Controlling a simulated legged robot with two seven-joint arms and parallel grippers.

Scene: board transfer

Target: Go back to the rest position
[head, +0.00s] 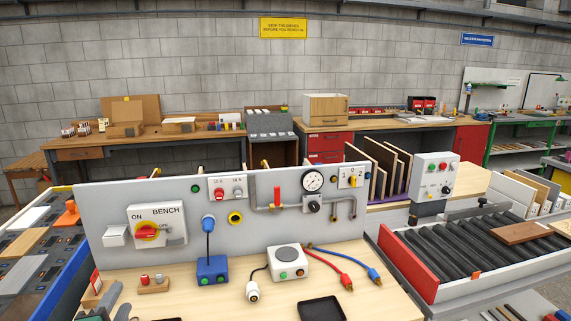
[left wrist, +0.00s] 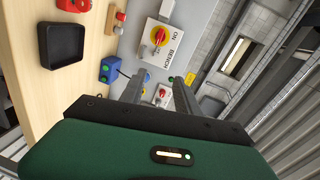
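My left gripper (head: 108,301) shows at the lower left edge of the head view, low over the front of the wooden bench top (head: 375,300). In the left wrist view its two grey fingers (left wrist: 158,90) stand apart with nothing between them. Beyond them is the grey upright panel (head: 130,195) with the red and yellow bench switch (head: 150,232). I cannot make out my right gripper in either view.

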